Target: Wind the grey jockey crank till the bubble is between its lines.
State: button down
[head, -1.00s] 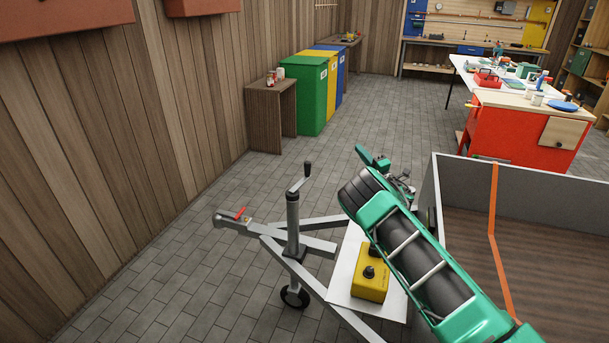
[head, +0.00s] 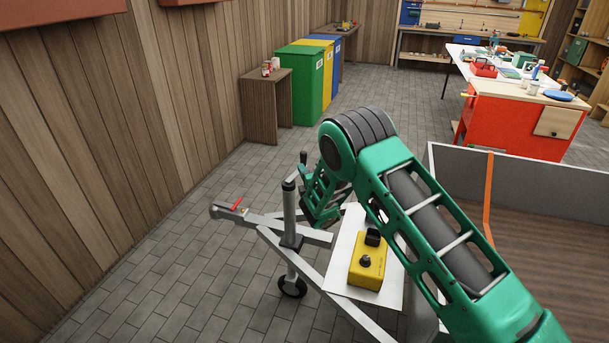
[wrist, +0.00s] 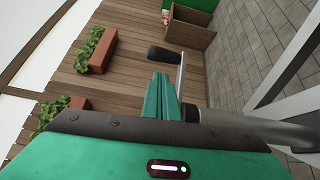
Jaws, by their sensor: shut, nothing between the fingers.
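The grey jockey crank (head: 302,159) tops an upright grey post (head: 289,212) on the trailer's drawbar; its dark grip stands up. In the wrist view, the crank's dark grip (wrist: 165,53) lies just beyond the fingertips, and its thin grey arm (wrist: 182,70) runs down beside them to the post (wrist: 245,130). My gripper (wrist: 160,78) is shut and empty, close to the crank but not around the grip; whether it touches the arm I cannot tell. In the head view my green arm hides most of the gripper. No bubble or lines can be made out.
A yellow box (head: 368,267) with a black knob sits on a white plate (head: 345,230) right of the post. The trailer bed (head: 535,215) is at the right. A small wooden table (head: 265,110) and coloured bins (head: 299,82) stand by the wall. Floor to the left is clear.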

jog(key=x, duration=0.6)
jog(key=shift+w, duration=0.25)
jog(key=shift+s+d, duration=0.45)
jog(key=shift+d, duration=0.3)
